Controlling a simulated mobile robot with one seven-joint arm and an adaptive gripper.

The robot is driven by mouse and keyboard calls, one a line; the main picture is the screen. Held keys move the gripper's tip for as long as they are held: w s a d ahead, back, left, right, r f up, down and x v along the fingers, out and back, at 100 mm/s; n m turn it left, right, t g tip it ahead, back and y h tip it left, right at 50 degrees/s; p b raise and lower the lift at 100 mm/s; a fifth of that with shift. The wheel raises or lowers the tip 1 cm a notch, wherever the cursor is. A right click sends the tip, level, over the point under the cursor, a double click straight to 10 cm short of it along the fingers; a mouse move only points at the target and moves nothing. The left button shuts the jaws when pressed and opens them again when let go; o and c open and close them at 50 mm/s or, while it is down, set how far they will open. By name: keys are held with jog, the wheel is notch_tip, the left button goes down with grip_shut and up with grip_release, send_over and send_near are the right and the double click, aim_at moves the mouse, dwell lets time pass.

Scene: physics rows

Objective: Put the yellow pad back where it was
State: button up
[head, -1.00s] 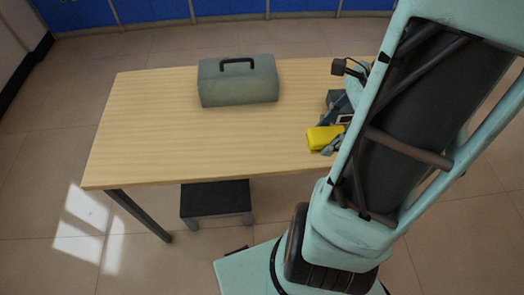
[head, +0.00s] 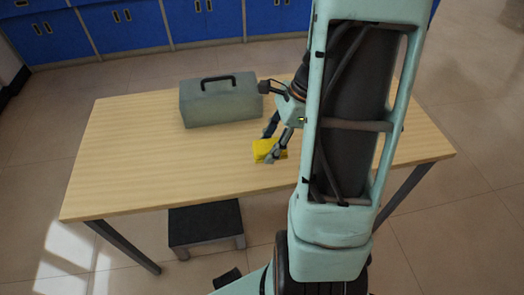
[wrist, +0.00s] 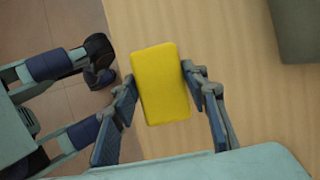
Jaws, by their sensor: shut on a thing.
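The yellow pad (head: 266,150) is over the right-middle part of the wooden table, near its front half, in the head view. In the wrist view the yellow pad (wrist: 161,84) shows as a rounded rectangle between the two fingers. My gripper (head: 277,144) is shut on it, with one finger on either side; it also shows in the wrist view (wrist: 160,100). Whether the pad touches the tabletop or hangs just above it, I cannot tell.
A grey-green toolbox (head: 221,102) with a dark handle stands at the back of the table (head: 150,160). The table's left half is clear. A dark step stool (head: 206,225) stands on the floor at the front edge. Blue cabinets (head: 150,24) line the back wall.

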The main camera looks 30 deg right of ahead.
aim_at(265, 154)
jog(key=shift+w+a+f, duration=0.25)
jog(key=shift+w+f, duration=0.35)
jog(key=shift+f, duration=0.2)
jog(key=shift+w+f+b, duration=0.2)
jog(key=shift+f+b, duration=0.4)
jog(key=shift+f, duration=1.1)
jog(key=shift+f, duration=0.15)
jog(key=o, duration=1.1)
jog(key=p+v, duration=0.3)
jog(key=v, duration=0.9)
